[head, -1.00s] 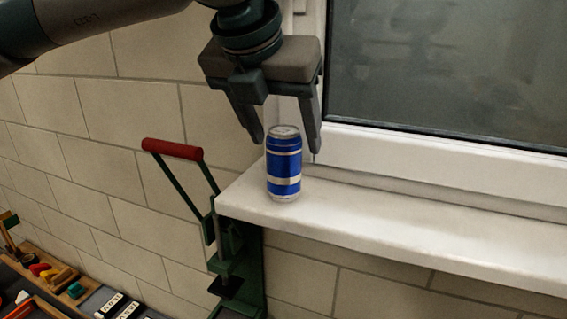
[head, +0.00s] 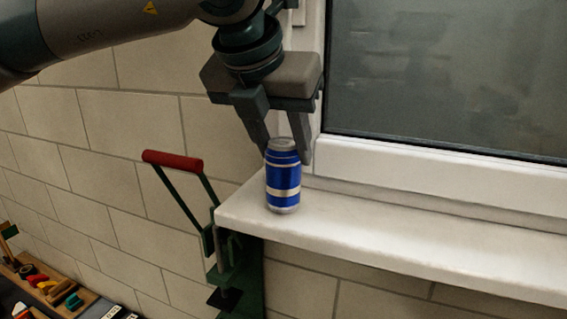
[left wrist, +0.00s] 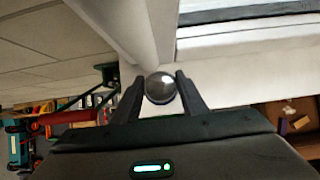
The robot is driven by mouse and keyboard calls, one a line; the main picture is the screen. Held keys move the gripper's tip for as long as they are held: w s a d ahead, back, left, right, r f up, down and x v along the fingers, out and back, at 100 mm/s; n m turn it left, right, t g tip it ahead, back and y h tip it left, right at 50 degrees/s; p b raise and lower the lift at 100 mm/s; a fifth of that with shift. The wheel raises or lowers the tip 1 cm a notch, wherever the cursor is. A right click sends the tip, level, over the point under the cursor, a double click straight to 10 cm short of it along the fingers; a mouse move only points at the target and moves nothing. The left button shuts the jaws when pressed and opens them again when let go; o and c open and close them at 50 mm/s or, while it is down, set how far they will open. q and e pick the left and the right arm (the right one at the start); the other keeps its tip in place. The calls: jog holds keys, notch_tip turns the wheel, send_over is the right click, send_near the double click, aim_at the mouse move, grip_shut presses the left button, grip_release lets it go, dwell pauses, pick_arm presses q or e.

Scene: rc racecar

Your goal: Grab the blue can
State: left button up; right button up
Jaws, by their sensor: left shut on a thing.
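The blue can (head: 283,178) has silver bands and a silver top. It stands upright at the left end of the white window sill. My left gripper (head: 287,155) comes down from above with one finger on each side of the can's top, and it is shut on the can. In the left wrist view the can's round silver top (left wrist: 160,88) sits between the two fingertips (left wrist: 161,90). The can's base appears to be on the sill. My right gripper is not in view.
The white sill (head: 400,240) runs clear to the right below the window (head: 450,80). A green press with a red handle (head: 172,160) stands just left of the sill's end. A wooden tray of small parts (head: 45,285) lies at lower left.

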pick_arm(q)
jog(key=shift+r, duration=0.1)
